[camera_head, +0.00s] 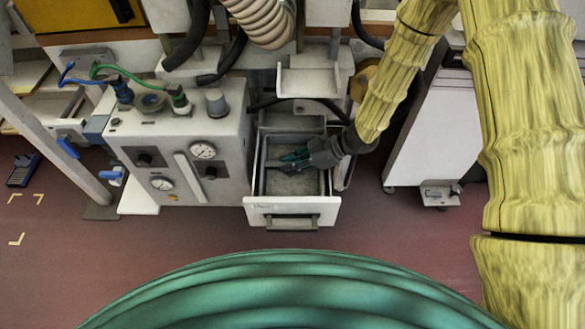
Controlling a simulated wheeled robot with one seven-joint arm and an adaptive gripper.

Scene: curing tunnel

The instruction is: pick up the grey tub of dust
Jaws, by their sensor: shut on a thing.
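The grey tub of dust (293,185) sits inside a pulled-out white drawer (262,209), below the machine. Its grey, dusty inside shows. My gripper (290,157) reaches in from the right, over the tub, with dark green fingertips pointing left. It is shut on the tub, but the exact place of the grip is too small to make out. My gripper hides part of the tub's middle and right side. I cannot tell whether the tub is lifted off the drawer floor.
A grey box with gauges (185,155) stands close left of the drawer. A grey bracket (308,82) and hoses hang above. A white cabinet (437,125) stands to the right. The reddish floor (120,250) in front is mostly clear.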

